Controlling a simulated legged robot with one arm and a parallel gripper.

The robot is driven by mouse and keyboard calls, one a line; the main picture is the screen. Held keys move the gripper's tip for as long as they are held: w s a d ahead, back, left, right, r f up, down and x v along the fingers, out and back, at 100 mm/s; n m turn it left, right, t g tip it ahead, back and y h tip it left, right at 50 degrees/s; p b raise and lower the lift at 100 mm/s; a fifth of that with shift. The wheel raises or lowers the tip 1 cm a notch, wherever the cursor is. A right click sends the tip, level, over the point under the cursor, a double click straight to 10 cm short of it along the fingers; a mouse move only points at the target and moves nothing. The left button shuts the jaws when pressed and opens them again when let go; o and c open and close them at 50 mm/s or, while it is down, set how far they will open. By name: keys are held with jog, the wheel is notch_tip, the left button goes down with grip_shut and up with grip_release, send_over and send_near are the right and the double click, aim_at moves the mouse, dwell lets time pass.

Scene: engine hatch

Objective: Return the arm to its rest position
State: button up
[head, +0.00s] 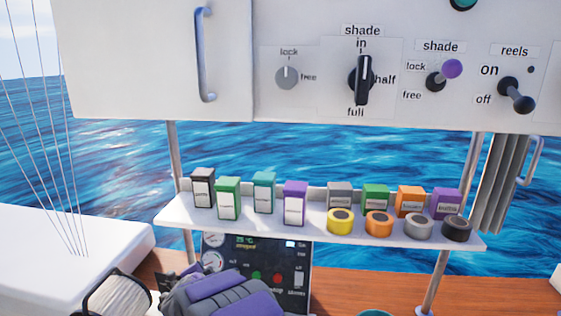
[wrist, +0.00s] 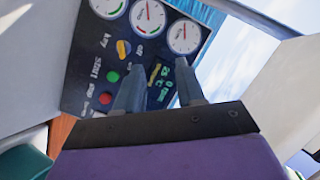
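My arm (head: 222,295), purple and grey, shows low at the bottom left of the head view, folded in front of the instrument panel. In the wrist view my gripper (wrist: 158,68) has its two grey-blue fingers apart, with nothing between them. The fingers point toward the dark instrument panel (wrist: 85,65), which shows tilted behind them with gauges and buttons. I cannot tell how far the fingertips are from the panel. In the head view the gripper's fingers cannot be made out clearly.
A white shelf (head: 270,222) holds several coloured boxes and round tapes above the instrument panel (head: 297,262). A white overhead panel (head: 320,105) carries labelled knobs, levers and a handle. A white block (head: 60,250) stands at left. A metal post (head: 436,285) stands at right.

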jog(key=s+d+r+n+g+y, duration=0.2)
jog(key=s+d+r+n+g, duration=0.1)
jog(key=s+d+r+n, duration=0.25)
jog(key=s+d+r+n+g+y, duration=0.2)
jog(key=s+d+r+g, duration=0.15)
jog(key=s+d, duration=0.4)
jog(key=s+d+n+g+h, duration=0.1)
jog(key=s+d+g+h, duration=0.1)
jog(key=s+d, duration=0.6)
jog(key=s+d+f+n+g+h, duration=0.1)
jog(key=s+d, duration=0.7)
jog(key=s, duration=0.8)
jog(key=s+d+n+g+h, duration=0.1)
jog(key=s+d+g+h, duration=0.2)
jog(key=s+d, duration=0.5)
jog(key=s+g, duration=0.1)
jog(key=s, duration=0.3)
jog(key=shift+s+d+f, duration=0.25)
jog(key=shift+s+f, duration=0.1)
jog(key=shift+g, duration=0.25)
